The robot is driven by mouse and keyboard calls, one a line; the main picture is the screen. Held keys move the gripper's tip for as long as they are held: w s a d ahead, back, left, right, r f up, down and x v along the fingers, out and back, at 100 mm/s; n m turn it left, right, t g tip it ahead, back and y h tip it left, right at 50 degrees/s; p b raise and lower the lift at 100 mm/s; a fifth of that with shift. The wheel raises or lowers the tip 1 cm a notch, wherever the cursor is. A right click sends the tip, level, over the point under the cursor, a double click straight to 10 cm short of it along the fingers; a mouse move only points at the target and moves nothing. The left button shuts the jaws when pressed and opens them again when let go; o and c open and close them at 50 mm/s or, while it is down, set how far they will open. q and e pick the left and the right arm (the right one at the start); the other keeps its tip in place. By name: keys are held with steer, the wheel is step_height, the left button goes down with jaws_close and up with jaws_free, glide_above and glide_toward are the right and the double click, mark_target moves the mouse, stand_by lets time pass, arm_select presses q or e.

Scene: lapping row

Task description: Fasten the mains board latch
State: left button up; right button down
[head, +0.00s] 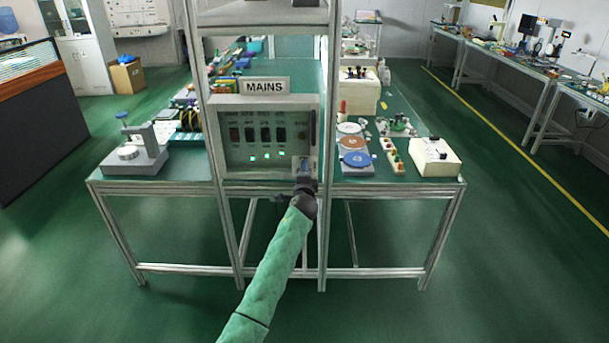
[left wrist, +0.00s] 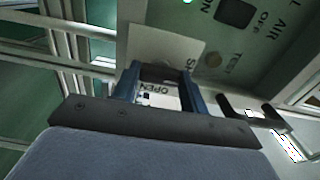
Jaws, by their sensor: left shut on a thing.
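The MAINS board (head: 232,150) is a pale cabinet framed by metal posts, with dark switches and several lit green lamps. Its latch is at the lower right corner, mostly hidden by my left gripper (head: 304,168) in the head view. In the left wrist view, the blue fingers of my left gripper (left wrist: 160,92) are shut on the dark latch (left wrist: 160,73). I cannot tell which way the latch is turned. My right gripper is in neither view.
A dark upright handle (head: 312,128) is on the board's right edge, just above my left gripper. Coloured discs (head: 356,159) and a white box (head: 434,157) stand on the bench to the right. A grey press (head: 137,154) stands left. The green floor in front is clear.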

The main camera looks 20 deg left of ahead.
arm_select(q)
steer(key=o, duration=1)
steer(key=shift+s, duration=0.1)
steer(key=shift+b+v, duration=0.75)
steer(key=shift+v, duration=3.05)
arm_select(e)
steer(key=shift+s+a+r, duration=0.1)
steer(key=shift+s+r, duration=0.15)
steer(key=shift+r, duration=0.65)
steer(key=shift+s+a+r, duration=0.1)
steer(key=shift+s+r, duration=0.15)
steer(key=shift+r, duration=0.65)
